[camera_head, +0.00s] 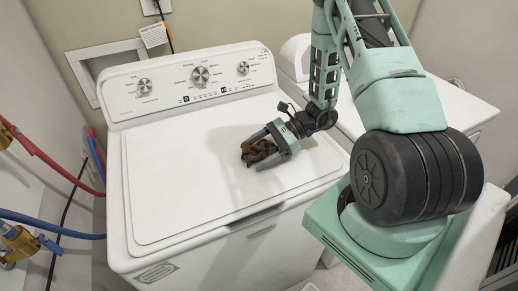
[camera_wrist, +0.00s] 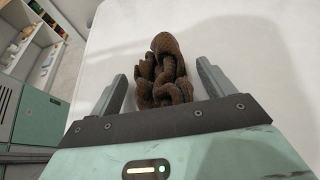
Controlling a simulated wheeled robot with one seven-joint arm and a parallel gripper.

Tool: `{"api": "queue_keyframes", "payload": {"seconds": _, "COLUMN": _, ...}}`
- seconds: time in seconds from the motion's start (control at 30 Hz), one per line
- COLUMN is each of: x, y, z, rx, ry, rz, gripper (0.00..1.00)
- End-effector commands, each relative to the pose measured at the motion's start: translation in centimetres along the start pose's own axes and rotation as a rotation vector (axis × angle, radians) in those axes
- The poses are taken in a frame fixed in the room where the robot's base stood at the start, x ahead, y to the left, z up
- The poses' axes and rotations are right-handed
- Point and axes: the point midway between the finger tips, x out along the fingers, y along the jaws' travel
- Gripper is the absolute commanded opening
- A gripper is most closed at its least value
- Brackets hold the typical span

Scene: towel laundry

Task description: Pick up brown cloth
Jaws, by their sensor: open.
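The brown cloth (camera_head: 258,151) lies crumpled in a small heap on the white lid of the washing machine (camera_head: 180,190), right of the lid's middle. In the wrist view the brown cloth (camera_wrist: 164,72) is between the two grey fingers, with part of it reaching out past their tips. My gripper (camera_head: 262,147) is low over the lid, reaching in from the right, with its fingers spread on either side of the cloth. In the wrist view my gripper (camera_wrist: 162,80) shows gaps between the fingers and the cloth. The cloth's underside is hidden.
The washer's control panel (camera_head: 195,82) with knobs rises behind the lid. A second white appliance (camera_head: 440,100) stands to the right, partly behind my arm. Red and blue hoses (camera_head: 55,228) run along the left wall. The lid left of the cloth is clear.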

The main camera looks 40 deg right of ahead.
Motion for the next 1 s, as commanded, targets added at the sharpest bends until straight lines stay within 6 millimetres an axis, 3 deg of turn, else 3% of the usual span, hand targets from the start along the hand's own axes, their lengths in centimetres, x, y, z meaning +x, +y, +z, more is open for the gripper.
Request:
{"api": "queue_keyframes", "payload": {"seconds": 0.13, "x": 0.0, "y": 0.0, "z": 0.0, "rx": 0.000, "ry": 0.000, "rz": 0.000, "gripper": 0.78}}
{"api": "queue_keyframes", "payload": {"seconds": 0.3, "x": 0.0, "y": 0.0, "z": 0.0, "rx": 0.000, "ry": 0.000, "rz": 0.000, "gripper": 0.33}}
{"api": "queue_keyframes", "payload": {"seconds": 0.77, "x": -0.3, "y": -0.1, "z": 0.6, "rx": -0.002, "ry": 0.000, "rz": -0.001, "gripper": 0.33}}
{"api": "queue_keyframes", "payload": {"seconds": 1.0, "x": -1.5, "y": -0.1, "z": 3.4, "rx": -0.006, "ry": 0.000, "rz": -0.002, "gripper": 0.33}}
